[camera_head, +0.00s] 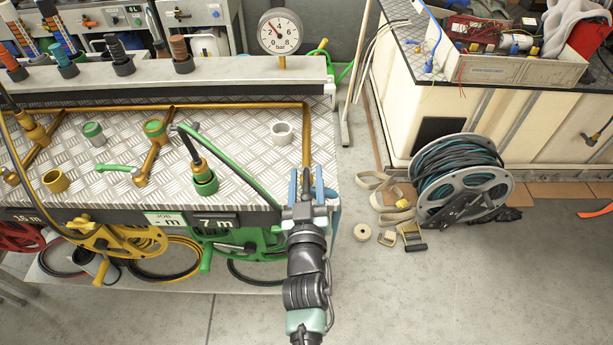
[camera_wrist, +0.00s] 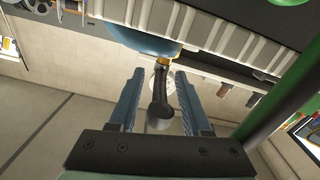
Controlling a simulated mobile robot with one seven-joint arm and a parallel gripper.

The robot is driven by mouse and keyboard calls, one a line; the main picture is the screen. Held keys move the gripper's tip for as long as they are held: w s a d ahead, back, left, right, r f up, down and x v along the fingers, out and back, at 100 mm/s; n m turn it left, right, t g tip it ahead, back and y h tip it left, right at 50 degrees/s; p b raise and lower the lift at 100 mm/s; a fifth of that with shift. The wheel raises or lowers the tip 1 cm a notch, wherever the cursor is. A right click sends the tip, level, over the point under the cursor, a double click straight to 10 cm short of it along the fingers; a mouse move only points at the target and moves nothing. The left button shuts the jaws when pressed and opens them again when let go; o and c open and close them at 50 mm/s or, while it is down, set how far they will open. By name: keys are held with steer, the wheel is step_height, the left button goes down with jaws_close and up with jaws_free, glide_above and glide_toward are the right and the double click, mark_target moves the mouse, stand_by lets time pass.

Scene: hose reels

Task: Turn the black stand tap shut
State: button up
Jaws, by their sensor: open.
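In the wrist view, a black lever-like handle (camera_wrist: 160,112), which looks like the black stand tap, has a small brass part at its far end. It lies between the two blue fingers of my gripper (camera_wrist: 160,88), with a gap visible on both sides. In the head view, my gripper (camera_head: 306,184) is at the right front corner of the metal-topped bench (camera_head: 240,120), by the lower end of a brass pipe (camera_head: 306,135). The gripper is open and holds nothing.
A green hose (camera_head: 235,165) arches close to my gripper's left. A green reel (camera_head: 235,243) and a yellow reel (camera_head: 110,238) hang at the bench front. A pressure gauge (camera_head: 281,32) stands behind. A grey reel (camera_head: 465,185) sits on the floor at right. Floor in front is clear.

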steer(key=shift+w, duration=0.1)
jaws_close()
steer(key=shift+d, duration=0.1)
stand_by(1.3)
